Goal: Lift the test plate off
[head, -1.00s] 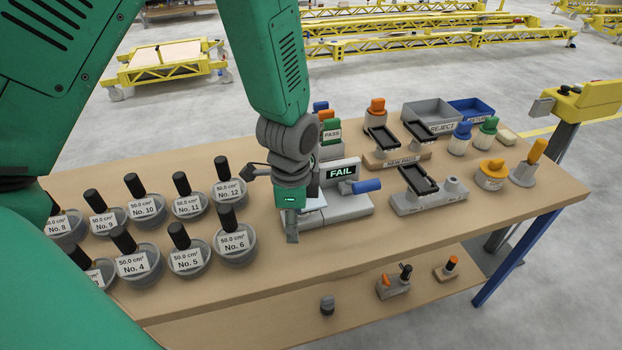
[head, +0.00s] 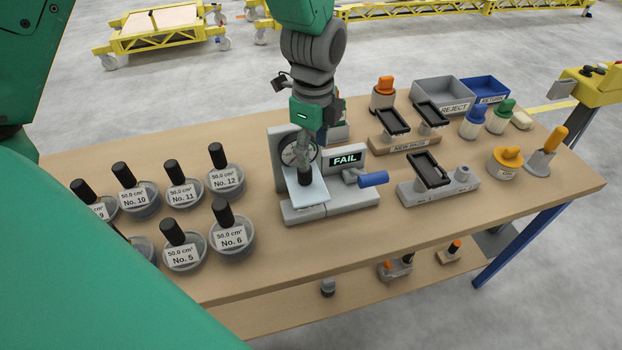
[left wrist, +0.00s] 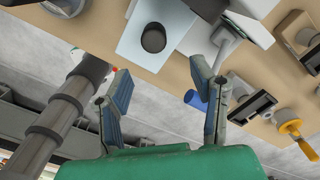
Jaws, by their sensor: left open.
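The test plate (head: 308,194) is a pale flat plate with an upright black knob (head: 305,176), lying on the grey test stand (head: 335,208) beside the FAIL display. In the left wrist view, the plate (left wrist: 140,52) shows with its dark round knob (left wrist: 153,38). My left gripper (head: 304,147) is above and behind the knob in the head view, partly in front of a round disc. In the left wrist view its two fingers (left wrist: 159,72) are spread apart with nothing between them, short of the knob. My right gripper is not in view.
A blue-handled lever (head: 373,179) projects at the stand's right. Black pad holders (head: 430,172), the REJECT bin (head: 443,93) and the blue RETURN bin (head: 487,89) are to the right. The table's front strip is clear.

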